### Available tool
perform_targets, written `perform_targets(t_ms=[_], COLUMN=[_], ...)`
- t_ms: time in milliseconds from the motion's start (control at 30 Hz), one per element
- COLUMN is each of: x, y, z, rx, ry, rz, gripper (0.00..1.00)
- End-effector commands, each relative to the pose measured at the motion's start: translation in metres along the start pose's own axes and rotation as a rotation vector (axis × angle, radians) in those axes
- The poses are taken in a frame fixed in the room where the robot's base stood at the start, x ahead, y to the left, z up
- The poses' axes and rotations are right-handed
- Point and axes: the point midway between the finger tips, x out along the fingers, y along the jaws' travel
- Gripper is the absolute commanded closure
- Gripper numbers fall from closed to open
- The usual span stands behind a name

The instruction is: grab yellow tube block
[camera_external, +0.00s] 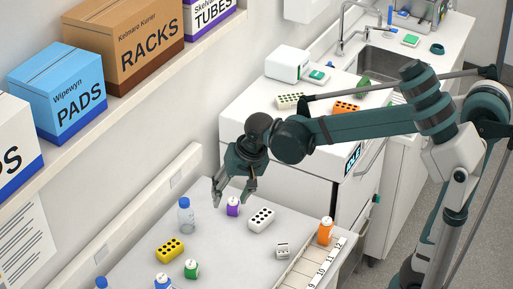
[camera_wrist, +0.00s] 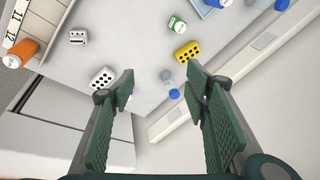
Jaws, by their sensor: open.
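The yellow tube block (camera_external: 170,249) with dark holes lies on the white bench at the lower left of the external view. It also shows near the top of the wrist view (camera_wrist: 187,51), right of centre. My gripper (camera_external: 232,192) is open and empty above the back of the bench, up and to the right of the yellow block in the external view. In the wrist view its two green-padded fingers (camera_wrist: 159,84) are spread wide, and the yellow block shows beyond the right fingertip.
A clear blue-capped bottle (camera_external: 186,217) stands between block and gripper. A purple bottle (camera_external: 233,207) and white tube block (camera_external: 261,219) are close by. A green bottle (camera_external: 191,268) and blue-marked bottle (camera_external: 162,282) stand in front. An orange bottle (camera_external: 325,232) is right.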

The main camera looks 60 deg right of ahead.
Motion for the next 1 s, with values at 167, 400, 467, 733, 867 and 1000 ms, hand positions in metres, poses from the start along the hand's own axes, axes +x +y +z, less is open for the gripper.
perform_targets(t_ms=[167, 400, 467, 733, 867, 1000], x=[0.023, 0.055, 0.064, 0.106, 0.129, 0.154], y=[-0.020, -0.044, -0.050, -0.074, -0.085, -0.096], z=[-0.013, -0.028, -0.032, -0.045, -0.050, -0.055], rx=[0.095, 0.225, 0.258, 0.404, 0.475, 0.549], ry=[-0.022, -0.045, -0.051, -0.071, -0.078, -0.084], rz=[0.026, 0.063, 0.074, 0.122, 0.147, 0.175], gripper=[0.54, 0.54, 0.54, 0.54, 0.54, 0.54])
